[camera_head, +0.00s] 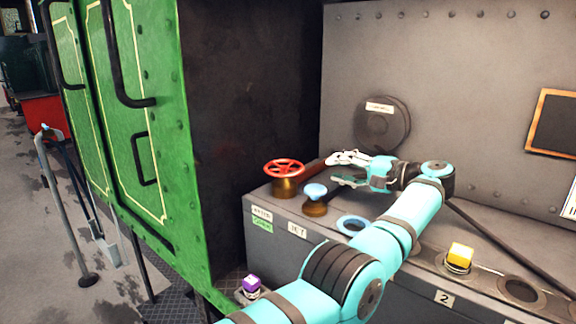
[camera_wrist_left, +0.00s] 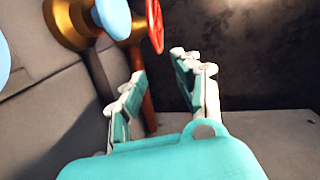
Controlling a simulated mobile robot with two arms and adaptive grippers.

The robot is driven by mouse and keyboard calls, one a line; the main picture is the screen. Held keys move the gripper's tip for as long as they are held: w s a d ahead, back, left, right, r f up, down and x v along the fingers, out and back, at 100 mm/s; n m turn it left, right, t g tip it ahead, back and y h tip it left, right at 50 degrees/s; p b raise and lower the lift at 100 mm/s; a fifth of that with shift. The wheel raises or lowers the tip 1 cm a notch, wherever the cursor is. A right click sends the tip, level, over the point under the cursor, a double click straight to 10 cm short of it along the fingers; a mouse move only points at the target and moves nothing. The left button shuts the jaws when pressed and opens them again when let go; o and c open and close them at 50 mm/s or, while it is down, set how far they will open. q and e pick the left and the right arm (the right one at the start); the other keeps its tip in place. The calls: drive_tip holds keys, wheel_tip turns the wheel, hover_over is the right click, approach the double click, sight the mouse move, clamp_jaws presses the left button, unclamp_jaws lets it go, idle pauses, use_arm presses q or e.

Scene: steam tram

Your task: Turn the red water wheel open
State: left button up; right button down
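The red water wheel (camera_head: 284,166) sits on a brass base on the grey ledge, left of centre in the head view. In the left wrist view the wheel (camera_wrist_left: 154,26) shows edge-on at the top, ahead of the fingertips. My left gripper (camera_head: 337,170) is open, its fingers apart with nothing seen between them. It points left, to the right of the wheel and apart from it. In the left wrist view the gripper (camera_wrist_left: 160,68) has a copper pipe (camera_wrist_left: 147,100) running partly behind its left finger. My right gripper is not in view.
A blue knob (camera_head: 315,190) on a brass base stands close in front of the gripper. A blue ring (camera_head: 352,224), a yellow button (camera_head: 460,253) and a purple button (camera_head: 251,283) are nearer. A green panelled wall (camera_head: 150,110) rises at left, a grey riveted wall (camera_head: 460,90) behind.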

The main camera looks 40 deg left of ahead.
sight(293, 163)
use_arm(q)
drive_tip(key=a+p, duration=0.1)
drive_tip(key=a, duration=0.4)
drive_tip(key=a+f+p, duration=0.1)
drive_tip(key=a+p, duration=0.1)
drive_tip(key=a, duration=0.3)
drive_tip(key=a+f+p, duration=0.1)
drive_tip(key=a, duration=0.3)
drive_tip(key=shift+w+a+p, duration=0.1)
drive_tip(key=shift+a+p, duration=0.2)
drive_tip(key=shift+a, duration=0.1)
drive_tip(key=shift+a+f, duration=0.1)
drive_tip(key=shift+a, duration=0.35)
